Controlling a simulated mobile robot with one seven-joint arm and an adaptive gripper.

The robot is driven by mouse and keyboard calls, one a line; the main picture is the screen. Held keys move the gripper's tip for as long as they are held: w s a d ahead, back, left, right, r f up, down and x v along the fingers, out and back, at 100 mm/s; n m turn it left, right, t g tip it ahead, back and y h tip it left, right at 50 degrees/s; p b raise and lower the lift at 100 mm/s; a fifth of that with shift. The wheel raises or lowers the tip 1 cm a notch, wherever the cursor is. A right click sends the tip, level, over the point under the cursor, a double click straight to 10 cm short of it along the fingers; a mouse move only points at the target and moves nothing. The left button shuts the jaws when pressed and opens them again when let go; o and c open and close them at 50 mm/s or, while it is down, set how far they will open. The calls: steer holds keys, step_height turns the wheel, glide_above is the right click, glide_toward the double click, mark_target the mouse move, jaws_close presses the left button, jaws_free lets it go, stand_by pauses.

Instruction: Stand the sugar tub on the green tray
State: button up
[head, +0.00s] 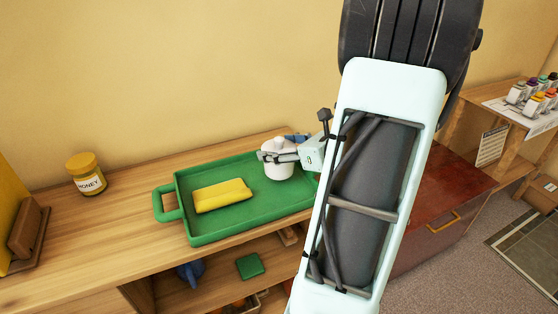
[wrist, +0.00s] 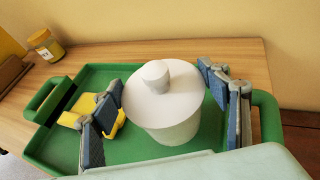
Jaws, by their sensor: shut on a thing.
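The white sugar tub (head: 279,160) with a round knobbed lid is upright over the right part of the green tray (head: 222,221). In the wrist view the tub (wrist: 172,118) fills the middle, between the two fingers of my gripper (wrist: 168,112). My gripper (head: 279,156) is shut on the tub from the right side. The tub's base appears at the tray floor in the head view, but I cannot tell for certain whether it touches. My arm hides the tray's right end in the head view.
A honey jar (head: 86,174) stands on the wooden counter (head: 120,225) to the left. A blue object (head: 190,272) and a green block (head: 250,266) are on the shelf below.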

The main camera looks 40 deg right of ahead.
steer(key=shift+f+b, duration=0.8)
steer(key=shift+f, duration=0.65)
steer(key=shift+f, duration=0.15)
steer(key=o, duration=2.1)
steer(key=p+v, duration=0.1)
steer(key=v, duration=1.1)
steer(key=shift+p, duration=0.35)
